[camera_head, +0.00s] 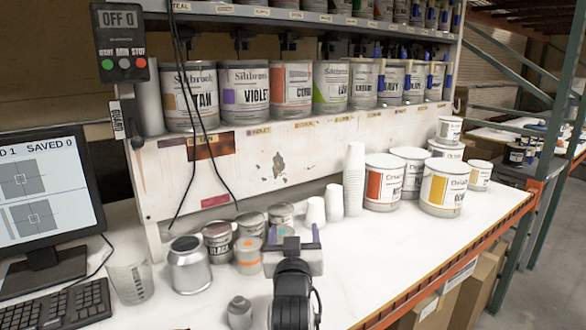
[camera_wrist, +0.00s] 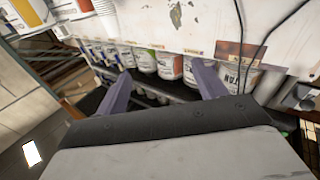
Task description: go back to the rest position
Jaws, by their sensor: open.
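My gripper (camera_head: 293,234) is over the white bench top (camera_head: 370,255), near the middle of the head view, with my dark wrist below it in the picture. In the wrist view, its two purple fingers (camera_wrist: 163,78) stand wide apart with nothing between them. The wrist view is turned over, with the rack's cans beyond the fingers. In the head view, small tins and white cups are close behind the gripper; I cannot tell the exact gaps.
The colorant rack holds large cans (camera_head: 245,93) above the bench. Paper cups (camera_head: 354,178) and paint cans (camera_head: 445,187) stand at the back right. A silver canister (camera_head: 189,264), a clear beaker (camera_head: 130,278), a monitor (camera_head: 45,190) and a keyboard (camera_head: 60,308) are left. The front right bench is clear.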

